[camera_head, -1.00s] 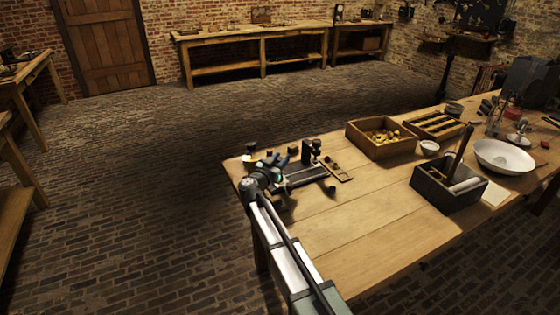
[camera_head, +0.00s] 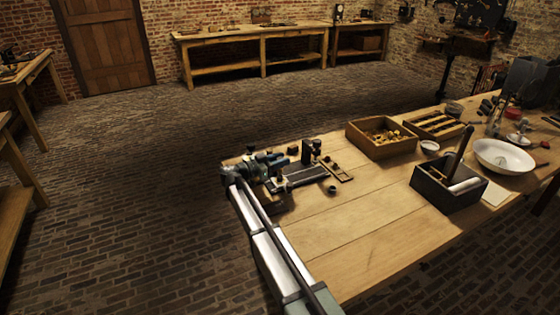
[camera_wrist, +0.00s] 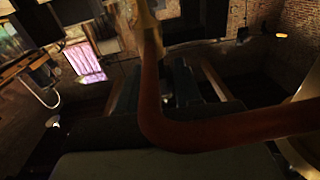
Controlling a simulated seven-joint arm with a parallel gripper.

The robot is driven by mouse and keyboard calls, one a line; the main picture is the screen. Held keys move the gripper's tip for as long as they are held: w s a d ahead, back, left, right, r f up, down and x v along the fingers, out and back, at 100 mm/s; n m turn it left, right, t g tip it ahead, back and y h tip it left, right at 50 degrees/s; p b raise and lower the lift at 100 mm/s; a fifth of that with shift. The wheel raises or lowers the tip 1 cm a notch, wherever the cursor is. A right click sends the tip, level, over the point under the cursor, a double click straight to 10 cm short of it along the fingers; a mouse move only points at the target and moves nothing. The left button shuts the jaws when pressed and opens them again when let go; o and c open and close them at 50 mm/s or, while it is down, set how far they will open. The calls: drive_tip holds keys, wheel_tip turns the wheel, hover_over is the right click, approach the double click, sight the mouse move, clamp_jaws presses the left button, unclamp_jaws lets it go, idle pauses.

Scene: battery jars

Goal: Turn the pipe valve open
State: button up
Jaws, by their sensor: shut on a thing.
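The pipe valve cannot be told apart there; my wrist and gripper cover that spot. In the wrist view a reddish-brown bent bar (camera_wrist: 152,100), seemingly the valve handle, runs down from a brass-coloured piece (camera_wrist: 143,18) and bends to the right, close to the camera. My dark fingers show behind it and are shut on it, though the contact itself is dim and partly hidden.
A dark vise-like fixture (camera_head: 300,178) lies beside my gripper, with a small upright block (camera_head: 307,152). To the right are a wooden box of brass parts (camera_head: 383,151), a dark tool box (camera_head: 440,196) and a white bowl (camera_head: 503,157). The front middle of the workbench (camera_head: 350,240) is clear.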

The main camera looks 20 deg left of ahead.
idle(0.3)
drive_tip(key=o, duration=0.9)
drive_tip(key=v, duration=1.4)
drive_tip(key=shift+d, duration=0.1)
